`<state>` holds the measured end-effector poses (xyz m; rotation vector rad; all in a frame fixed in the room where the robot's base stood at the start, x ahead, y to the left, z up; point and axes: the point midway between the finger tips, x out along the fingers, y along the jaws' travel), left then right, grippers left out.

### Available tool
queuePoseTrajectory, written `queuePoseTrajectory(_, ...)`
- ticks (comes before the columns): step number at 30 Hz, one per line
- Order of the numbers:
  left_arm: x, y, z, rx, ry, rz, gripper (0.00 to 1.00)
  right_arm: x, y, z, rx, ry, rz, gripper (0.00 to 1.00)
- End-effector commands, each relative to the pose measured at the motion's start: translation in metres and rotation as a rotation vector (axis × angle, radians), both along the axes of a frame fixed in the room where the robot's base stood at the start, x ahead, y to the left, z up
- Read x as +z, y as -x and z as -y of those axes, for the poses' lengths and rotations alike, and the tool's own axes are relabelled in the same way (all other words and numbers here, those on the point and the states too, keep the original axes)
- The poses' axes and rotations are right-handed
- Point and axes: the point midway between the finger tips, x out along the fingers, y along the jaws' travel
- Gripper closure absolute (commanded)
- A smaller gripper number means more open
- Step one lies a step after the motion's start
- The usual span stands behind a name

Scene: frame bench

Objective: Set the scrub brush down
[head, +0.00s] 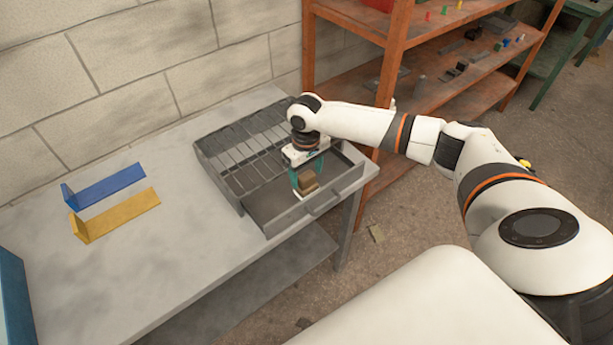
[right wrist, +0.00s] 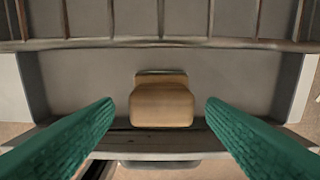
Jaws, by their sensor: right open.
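The scrub brush (head: 308,182), a tan-brown block, is at the open front section of a grey metal tray (head: 262,208) on the bench. In the right wrist view the brush (right wrist: 162,104) sits between my fingers, with a clear gap on each side. A darker grey-brown part shows behind the tan block. My right gripper (head: 306,178) has teal fingers and is open around the brush, pointing down into the tray. In the right wrist view neither fingertip touches the brush. Whether its underside rests flat on the tray floor is hidden. My left gripper is out of view.
A wire rack (head: 245,150) covers the back of the tray; a handle (head: 322,204) is on its front. Blue (head: 110,188) and yellow (head: 118,214) angled pieces lie on the bench (head: 150,270) at left, with bare space around them. An orange shelf (head: 440,95) stands behind.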

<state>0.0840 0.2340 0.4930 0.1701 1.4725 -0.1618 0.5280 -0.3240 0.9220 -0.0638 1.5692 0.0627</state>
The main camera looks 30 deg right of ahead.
Motion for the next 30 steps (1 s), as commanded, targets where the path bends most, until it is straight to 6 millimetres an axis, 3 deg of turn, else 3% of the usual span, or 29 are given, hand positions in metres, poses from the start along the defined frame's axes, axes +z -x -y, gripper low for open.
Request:
queuePoseTrajectory(9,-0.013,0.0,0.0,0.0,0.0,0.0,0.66,0.068,-0.001,0.001,-0.001,0.001,0.006,0.35)
queuePoseTrajectory(15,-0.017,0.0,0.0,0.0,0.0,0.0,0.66,0.094,-0.001,0.0,-0.002,0.0,0.004,0.35)
queuePoseTrajectory(30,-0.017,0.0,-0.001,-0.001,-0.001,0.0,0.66,0.101,0.0,0.001,-0.002,0.001,0.001,0.35)
